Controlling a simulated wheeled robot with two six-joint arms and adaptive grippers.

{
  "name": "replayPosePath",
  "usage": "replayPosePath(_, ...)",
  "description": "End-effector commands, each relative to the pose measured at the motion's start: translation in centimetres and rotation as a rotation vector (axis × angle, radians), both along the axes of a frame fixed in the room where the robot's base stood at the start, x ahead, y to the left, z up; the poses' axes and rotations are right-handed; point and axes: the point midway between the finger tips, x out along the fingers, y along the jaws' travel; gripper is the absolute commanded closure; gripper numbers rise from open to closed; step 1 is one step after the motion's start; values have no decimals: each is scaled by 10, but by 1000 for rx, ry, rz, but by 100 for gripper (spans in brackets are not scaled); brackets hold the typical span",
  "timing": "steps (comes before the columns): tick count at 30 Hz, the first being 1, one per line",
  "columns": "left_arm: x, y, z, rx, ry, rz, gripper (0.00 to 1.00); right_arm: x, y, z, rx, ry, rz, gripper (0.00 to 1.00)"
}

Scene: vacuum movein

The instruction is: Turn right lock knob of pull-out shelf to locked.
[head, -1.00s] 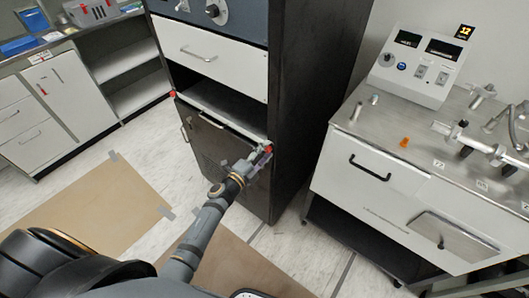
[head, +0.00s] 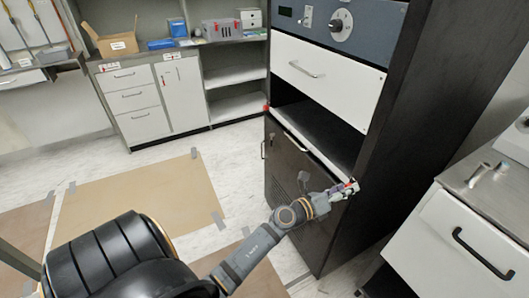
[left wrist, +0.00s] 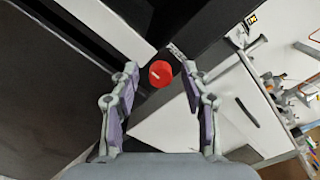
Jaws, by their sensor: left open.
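The right lock knob is a red round knob with a pale pointer mark (left wrist: 160,73), at the front right corner of the pull-out shelf (head: 318,130) in the dark cabinet. In the left wrist view the knob sits between the fingertips of my left gripper (left wrist: 160,70), with visible gaps on both sides. The pale mark runs at a slant. In the head view my left gripper (head: 345,188) is at that corner and mostly covers the knob. The left lock knob (head: 266,109) shows red at the shelf's other front corner. My right gripper is not in view.
A white drawer (head: 325,80) is above the shelf opening, and a dark door (head: 285,165) is below it. A white bench (head: 455,240) stands close on the right. Open floor with brown mats (head: 140,205) lies to the left.

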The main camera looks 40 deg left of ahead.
Motion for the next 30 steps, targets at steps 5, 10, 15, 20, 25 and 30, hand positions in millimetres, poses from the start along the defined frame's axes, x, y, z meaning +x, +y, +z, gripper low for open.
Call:
replayPosePath(5,0,0,-11,286,-108,0,53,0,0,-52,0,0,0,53)
replayPosePath(10,0,0,-11,527,-195,1,53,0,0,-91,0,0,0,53)
replayPosePath(15,-34,12,2,568,-198,-5,53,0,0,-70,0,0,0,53)
replayPosePath(20,-70,24,3,566,-195,-7,53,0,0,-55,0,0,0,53)
replayPosePath(25,-100,39,1,535,-177,2,53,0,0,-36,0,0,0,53)
replayPosePath(30,-88,65,-30,346,-37,63,53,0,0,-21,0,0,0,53)
